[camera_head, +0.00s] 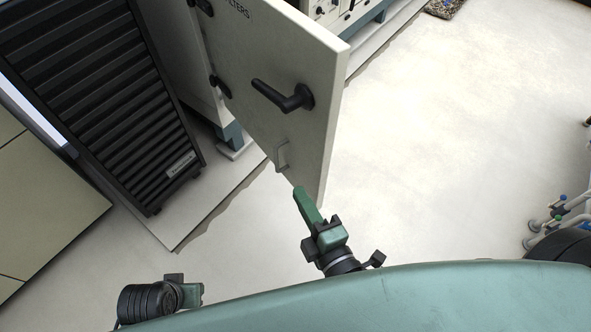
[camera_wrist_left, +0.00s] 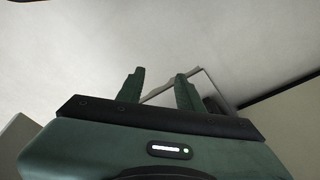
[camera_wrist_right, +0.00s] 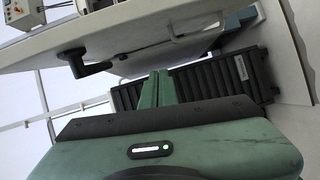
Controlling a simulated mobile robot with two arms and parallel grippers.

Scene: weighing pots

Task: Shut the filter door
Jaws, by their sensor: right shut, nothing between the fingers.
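The filter door (camera_head: 285,75) is a pale panel standing swung open, out from its cabinet, with part of a "FILTERS" label at its top. Its black lever handle (camera_head: 285,96) is on the face toward me. My right gripper (camera_head: 299,190) is shut and empty at the door's lower edge; whether it touches the door I cannot tell. In the right wrist view the door (camera_wrist_right: 150,35) spans the top, beyond the shut fingers (camera_wrist_right: 158,76). My left gripper (camera_head: 202,294) is low at the left, away from the door; the left wrist view shows its fingers (camera_wrist_left: 160,76) apart and empty.
A black slatted unit (camera_head: 110,95) stands left of the door on a pale plinth (camera_head: 205,205). The floor (camera_head: 430,150) right of the door is clear. Wheeled equipment (camera_head: 560,212) is at the right edge. Instruments (camera_head: 335,12) sit behind the door.

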